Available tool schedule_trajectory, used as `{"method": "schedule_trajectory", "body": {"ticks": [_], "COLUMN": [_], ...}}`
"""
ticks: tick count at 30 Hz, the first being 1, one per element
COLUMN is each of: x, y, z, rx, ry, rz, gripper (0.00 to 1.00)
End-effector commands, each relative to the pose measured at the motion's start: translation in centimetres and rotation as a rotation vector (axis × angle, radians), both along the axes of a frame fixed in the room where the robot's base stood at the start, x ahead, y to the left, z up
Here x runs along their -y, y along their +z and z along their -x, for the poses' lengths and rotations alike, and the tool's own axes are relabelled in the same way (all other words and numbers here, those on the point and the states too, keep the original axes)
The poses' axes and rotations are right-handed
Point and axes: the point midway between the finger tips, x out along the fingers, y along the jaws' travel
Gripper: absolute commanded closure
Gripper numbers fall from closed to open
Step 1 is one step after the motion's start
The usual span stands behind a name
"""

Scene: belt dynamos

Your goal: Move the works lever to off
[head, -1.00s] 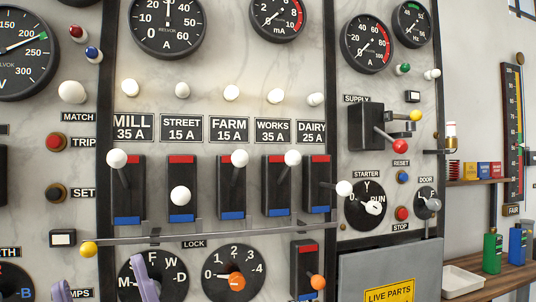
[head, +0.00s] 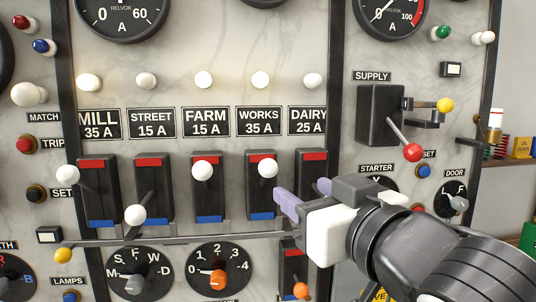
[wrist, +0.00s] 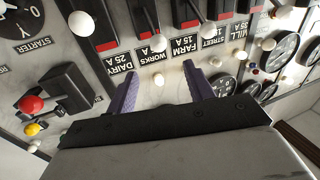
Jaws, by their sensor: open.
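The works lever (head: 267,169) has a white knob and stands up, at the red end of its plate, under the WORKS 35 A label (head: 259,122). A blue strip marks the plate's lower end. My gripper (head: 300,189) is open and empty, with purple fingers, just right of and below the works knob in the head view. It looks apart from the knob. In the wrist view, where the panel appears upside down, the works knob (wrist: 158,43) lies beyond the gap between the fingertips (wrist: 164,76).
The farm lever (head: 202,169) and mill lever (head: 67,174) are up; the street lever (head: 135,215) is down. My gripper hides the dairy knob in the head view; it shows in the wrist view (wrist: 81,23). A lock bar (head: 170,239) runs below. The red-knobbed supply lever (head: 412,152) juts out at right.

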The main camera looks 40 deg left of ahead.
Motion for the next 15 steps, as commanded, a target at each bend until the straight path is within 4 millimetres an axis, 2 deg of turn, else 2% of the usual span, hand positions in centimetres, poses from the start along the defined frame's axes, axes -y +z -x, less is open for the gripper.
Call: {"method": "schedule_trajectory", "body": {"ticks": [5, 15], "x": [-1.2, -7.6], "y": [0.0, 0.1], "z": [-0.7, -3.6], "rx": [-0.011, -0.011], "ry": [-0.002, -0.002], "rz": [0.015, 0.015], "gripper": [0.48, 0.48]}}
